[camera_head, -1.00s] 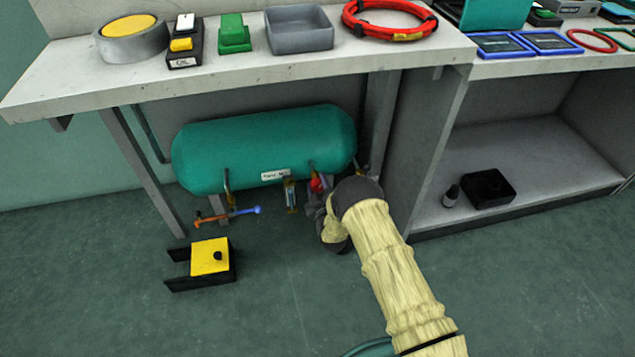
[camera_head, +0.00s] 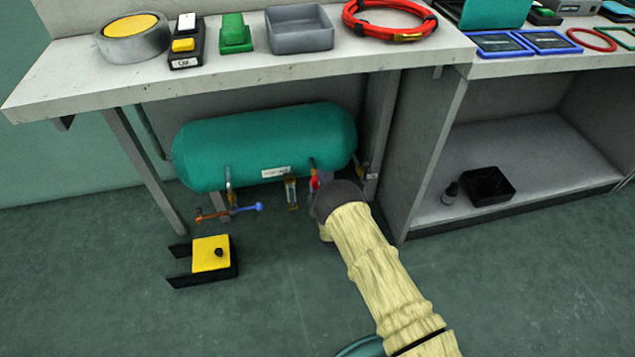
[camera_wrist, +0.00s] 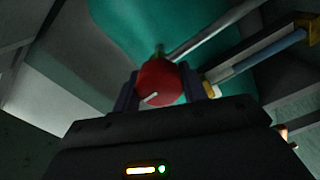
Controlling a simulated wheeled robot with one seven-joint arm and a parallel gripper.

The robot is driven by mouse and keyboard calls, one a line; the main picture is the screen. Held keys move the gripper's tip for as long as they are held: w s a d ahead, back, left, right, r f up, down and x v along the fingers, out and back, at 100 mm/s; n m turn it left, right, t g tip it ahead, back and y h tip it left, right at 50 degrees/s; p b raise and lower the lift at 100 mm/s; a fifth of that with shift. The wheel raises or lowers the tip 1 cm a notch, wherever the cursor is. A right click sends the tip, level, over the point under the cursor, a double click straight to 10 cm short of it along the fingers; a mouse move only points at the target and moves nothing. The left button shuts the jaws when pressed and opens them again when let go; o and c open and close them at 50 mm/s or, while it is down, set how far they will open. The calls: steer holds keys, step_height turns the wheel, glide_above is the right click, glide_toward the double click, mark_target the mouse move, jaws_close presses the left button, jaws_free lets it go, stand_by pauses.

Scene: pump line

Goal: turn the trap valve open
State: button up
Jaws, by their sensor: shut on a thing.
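A red round knob (camera_wrist: 160,82) with a short white line on its face sits between the two fingers of my gripper (camera_wrist: 166,88) in the wrist view. The fingers touch it at both sides. The white line lies at a slant. In the head view the red knob (camera_head: 314,181) shows small under the right part of a teal tank (camera_head: 265,140), and my wrist partly covers that spot. I cannot read a label on the knob.
A pipe with an orange handle (camera_head: 212,216) and a blue handle (camera_head: 247,208) hangs under the tank's left part. A yellow-topped black pedal (camera_head: 211,254) stands on the floor. The bench (camera_head: 230,68) overhangs the tank.

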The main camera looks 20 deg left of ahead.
steer(key=o, duration=0.9)
steer(key=shift+d+f, duration=0.1)
steer(key=shift+d, duration=0.05)
steer(key=shift+o, duration=0.3)
steer(key=p+v, duration=0.6)
steer(key=v, duration=1.1)
steer(key=shift+s+p, duration=0.2)
steer(key=shift+p, duration=0.2)
